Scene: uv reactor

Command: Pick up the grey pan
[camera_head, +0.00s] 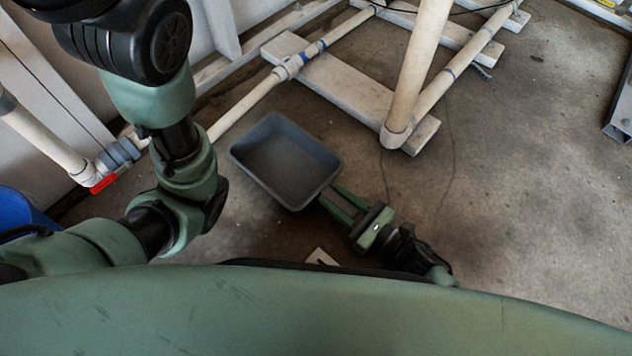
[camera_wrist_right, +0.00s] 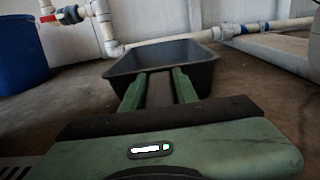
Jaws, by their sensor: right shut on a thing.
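The grey pan (camera_head: 286,160) is a rectangular, open-topped tub, seen from above in the head view, and it looks empty. It also shows in the right wrist view (camera_wrist_right: 200,62), straight ahead of the fingers. My right gripper (camera_head: 326,201) reaches it from the lower right, and its green fingers are shut on the pan's near rim. In the right wrist view the right fingers (camera_wrist_right: 160,78) meet the pan's near wall. I cannot tell whether the pan touches the floor. My left arm is at the left of the head view, but its gripper is not in view.
White pipes (camera_head: 250,108) with blue fittings run behind the pan. A pale wooden frame (camera_head: 345,85) lies beyond it. A red valve handle (camera_head: 103,184) and a blue barrel (camera_head: 22,212) are at the left. The concrete floor (camera_head: 530,190) is clear on the right.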

